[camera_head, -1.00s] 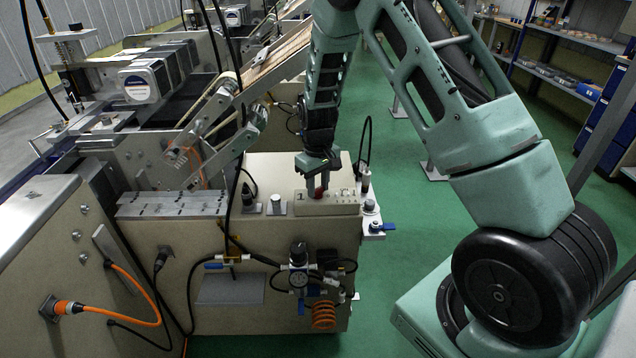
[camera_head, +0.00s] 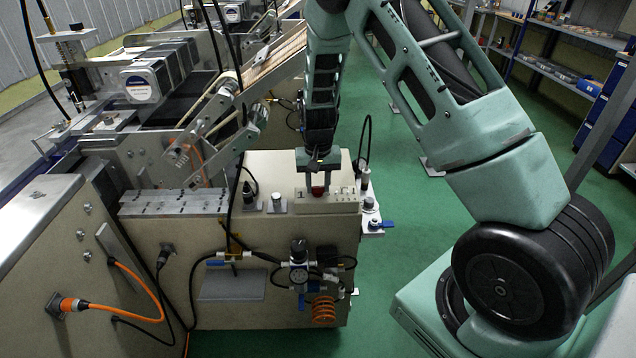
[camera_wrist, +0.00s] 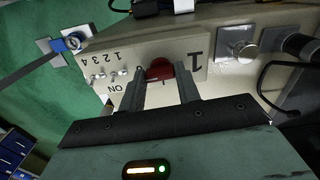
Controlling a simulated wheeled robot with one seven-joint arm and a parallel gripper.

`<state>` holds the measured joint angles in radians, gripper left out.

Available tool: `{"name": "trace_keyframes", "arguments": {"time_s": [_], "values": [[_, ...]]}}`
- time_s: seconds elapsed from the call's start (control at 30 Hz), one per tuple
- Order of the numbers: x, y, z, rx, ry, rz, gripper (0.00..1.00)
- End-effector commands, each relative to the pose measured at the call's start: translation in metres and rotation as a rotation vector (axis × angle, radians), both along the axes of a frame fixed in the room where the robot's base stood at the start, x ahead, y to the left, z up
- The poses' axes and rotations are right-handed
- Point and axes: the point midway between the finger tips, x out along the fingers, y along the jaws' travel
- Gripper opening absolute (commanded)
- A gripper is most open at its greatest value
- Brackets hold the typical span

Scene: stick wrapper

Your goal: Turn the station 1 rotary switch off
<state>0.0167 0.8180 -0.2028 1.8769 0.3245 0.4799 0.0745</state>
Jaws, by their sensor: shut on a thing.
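The station 1 rotary switch is a red knob (camera_wrist: 160,69) on a pale control box (camera_wrist: 187,62) marked with a large "1". In the wrist view it sits between the two fingertips of my gripper (camera_wrist: 161,82), and small "0" and "ON" marks show beside it. In the head view the red knob (camera_head: 318,191) shows just below my gripper (camera_head: 318,179), which points down from above. My gripper is shut on the knob. The fingers hide part of the knob's sides, and its exact pointer angle is hard to read.
Several small toggle switches (camera_wrist: 115,76) numbered 1 to 4 sit close beside the knob. A thin black cable (camera_head: 364,150) loops up at the cabinet's right edge.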

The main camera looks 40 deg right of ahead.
Motion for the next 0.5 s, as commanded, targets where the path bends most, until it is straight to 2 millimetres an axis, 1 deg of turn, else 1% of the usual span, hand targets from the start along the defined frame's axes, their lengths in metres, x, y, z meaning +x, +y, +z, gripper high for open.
{"name": "trace_keyframes", "arguments": {"time_s": [0.4, 0.43, 0.47, 0.5], "values": [[0.0023, -0.0005, 0.0016, -0.002, -0.007, -0.005, 0.1], [0.0023, -0.0005, 0.0016, -0.002, -0.007, -0.005, 0.41], [0.0023, -0.0006, 0.0015, -0.002, -0.007, -0.005, 0.49], [0.0021, -0.0006, 0.0014, -0.001, -0.006, -0.005, 0.55]]}}
